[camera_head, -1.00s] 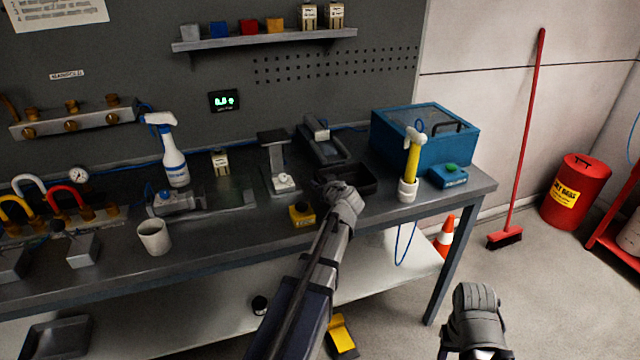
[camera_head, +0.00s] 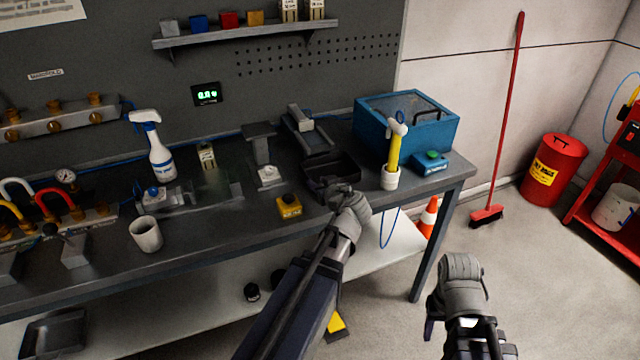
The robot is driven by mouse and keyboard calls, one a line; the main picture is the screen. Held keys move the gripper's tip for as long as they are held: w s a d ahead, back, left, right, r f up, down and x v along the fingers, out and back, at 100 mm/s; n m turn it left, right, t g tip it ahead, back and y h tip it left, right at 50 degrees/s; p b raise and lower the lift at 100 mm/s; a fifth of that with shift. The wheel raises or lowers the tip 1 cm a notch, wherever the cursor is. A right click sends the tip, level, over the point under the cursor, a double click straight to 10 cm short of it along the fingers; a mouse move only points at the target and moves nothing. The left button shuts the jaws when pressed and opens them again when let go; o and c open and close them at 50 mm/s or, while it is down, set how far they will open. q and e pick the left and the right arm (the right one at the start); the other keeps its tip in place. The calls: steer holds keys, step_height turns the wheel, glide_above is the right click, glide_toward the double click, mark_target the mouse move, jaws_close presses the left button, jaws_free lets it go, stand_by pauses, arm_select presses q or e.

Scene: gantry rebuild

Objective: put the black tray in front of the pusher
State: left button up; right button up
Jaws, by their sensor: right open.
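The black tray (camera_head: 331,168) is an open, shallow box on the grey bench, right of the middle. The likely pusher (camera_head: 306,132), a dark grey device with a light block on top, stands just behind it. My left gripper (camera_head: 338,191) is at the tray's near edge. Its fingers are small and partly hidden by my wrist, so I cannot tell whether they grip the rim. My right gripper (camera_head: 467,338) is open and low over the floor, right of the bench, away from the tray.
A yellow button box (camera_head: 289,207) and a grey stand (camera_head: 261,150) are left of the tray. Bench space before the tray is narrow.

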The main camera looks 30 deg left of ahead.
arm_select(q)
steer(key=s+d+f+m+g+h, duration=0.3)
steer(key=s+d, duration=0.3)
steer(key=d, duration=0.3)
steer(key=s+d+f+m+g+h, duration=0.3)
steer(key=s+d+f+m, duration=0.3)
steer(key=d, duration=0.4)
steer(key=s+d+f+m+g+h, duration=0.3)
steer(key=s+d+f+m, duration=0.1)
steer(key=s+d, duration=0.4)
steer(key=shift+d+f+m, duration=0.25)
steer(key=shift+d+m, duration=0.15)
steer(key=shift+d, duration=0.45)
steer(key=shift+a, duration=0.1)
